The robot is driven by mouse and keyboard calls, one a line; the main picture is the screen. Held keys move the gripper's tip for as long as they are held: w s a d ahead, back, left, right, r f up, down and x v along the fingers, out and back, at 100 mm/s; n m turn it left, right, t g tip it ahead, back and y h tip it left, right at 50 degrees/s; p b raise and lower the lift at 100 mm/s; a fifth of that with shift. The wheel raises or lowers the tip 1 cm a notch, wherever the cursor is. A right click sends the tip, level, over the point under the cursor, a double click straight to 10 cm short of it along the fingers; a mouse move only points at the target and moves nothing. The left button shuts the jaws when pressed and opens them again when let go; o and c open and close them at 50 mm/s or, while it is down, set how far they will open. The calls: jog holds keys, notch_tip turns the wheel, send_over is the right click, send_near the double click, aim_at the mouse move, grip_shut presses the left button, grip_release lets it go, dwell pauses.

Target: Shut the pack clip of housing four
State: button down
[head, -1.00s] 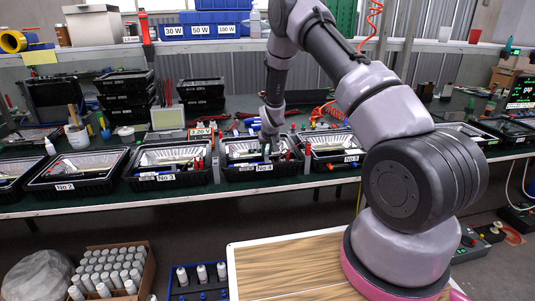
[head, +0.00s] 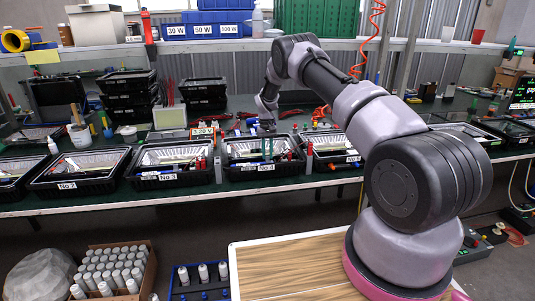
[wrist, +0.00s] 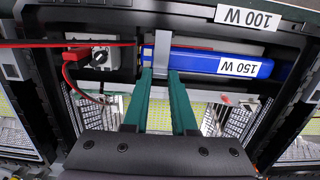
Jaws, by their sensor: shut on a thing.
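Housing four (head: 235,174), a black tray with a "No 4" label on its front, stands on the bench in the middle of the head view. In the wrist view, a blue pack (wrist: 200,62) with an upside-down "150 W" label lies in the housing (wrist: 195,20). The grey pack clip (wrist: 161,48) stands across the pack at its left end. My gripper (wrist: 161,74), with teal fingers, is shut on the clip. The fingers hide the clip's lower part, and I cannot tell whether it is latched. In the head view, my gripper (head: 266,149) is over housing four.
Housing three (head: 140,186) stands close on the left, and another housing (head: 335,163) close on the right. In the wrist view, a grey block with a black knob (wrist: 100,58) and a red lead (wrist: 68,75) lie left of the clip. A "100 W" label (wrist: 247,17) is on the rim.

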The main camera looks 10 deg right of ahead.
jog(key=shift+s+f, duration=0.1)
dwell(0.3)
jog(key=c, duration=0.7)
grip_release()
jog(key=r, duration=0.7)
jog(key=w+r, duration=0.1)
jog(key=r, duration=0.2)
jog(key=shift+w+r, duration=0.1)
jog(key=shift+r, duration=0.3)
